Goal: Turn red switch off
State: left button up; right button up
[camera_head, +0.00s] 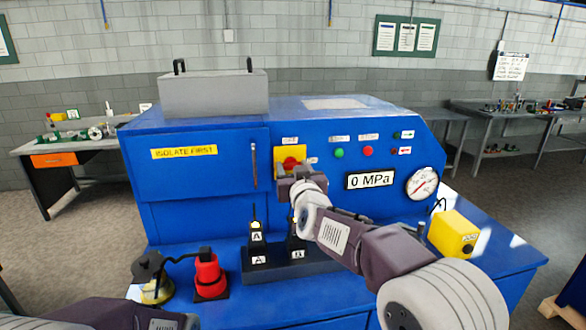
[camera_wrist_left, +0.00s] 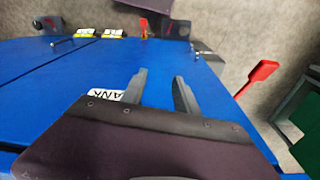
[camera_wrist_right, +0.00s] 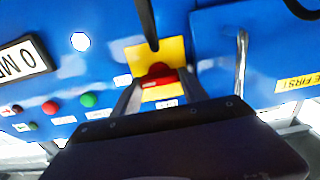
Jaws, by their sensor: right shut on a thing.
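The red switch (camera_head: 291,163) sits on a yellow plate on the front of the blue machine, with a small white label reading OFF above it. My right gripper (camera_head: 296,174) is at the switch and partly covers it. In the right wrist view the red switch handle (camera_wrist_right: 160,76) lies between the two fingers, which are shut on it. The handle looks wide across that view. My left gripper (camera_wrist_left: 160,78) is open and empty above a blue surface in the left wrist view. Only part of my left arm shows at the bottom of the head view.
Green and red buttons (camera_head: 368,151), a 0 MPa display (camera_head: 370,180) and a gauge (camera_head: 422,183) are right of the switch. Black upright units (camera_head: 257,243), a red device (camera_head: 208,275) and a yellow box (camera_head: 453,234) stand on the blue ledge.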

jog(key=shift+r+n+p, duration=0.2)
jog(key=shift+n+p, duration=1)
jog(key=shift+n, duration=0.2)
jog(key=n+p, duration=0.2)
jog(key=n, duration=0.3)
jog(key=n+p, duration=0.3)
jog(key=n, duration=0.2)
jog(key=shift+a+f, duration=0.15)
jog(key=shift+f, duration=0.05)
jog(key=n+p, duration=0.1)
jog(key=n, duration=0.3)
jog(key=shift+f+n, duration=0.15)
jog(key=shift+n, duration=0.25)
jog(key=shift+p, duration=0.3)
jog(key=o, duration=1.4)
